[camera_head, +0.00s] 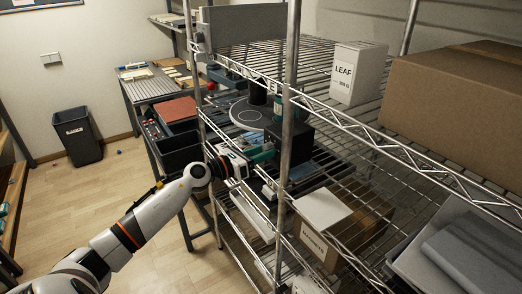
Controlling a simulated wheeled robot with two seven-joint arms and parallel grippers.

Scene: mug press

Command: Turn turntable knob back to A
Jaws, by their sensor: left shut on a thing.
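My left gripper (262,154) reaches in from the left to the middle shelf of the wire rack. Its teal fingers are shut at the near side of a black box-shaped unit (296,134). The knob between the fingers is hidden, and its lettering cannot be read. A round grey disc (246,115), which looks like the turntable, lies just behind the gripper on the same shelf. A dark cylinder (258,94) stands at its far edge. My right gripper is not in view.
A rack post (291,70) stands close to the right of the gripper. A white LEAF box (356,75) and a large cardboard box (460,90) sit on the upper shelf. Below are a labelled carton (318,246) and grey trays. Open floor (90,195) lies left.

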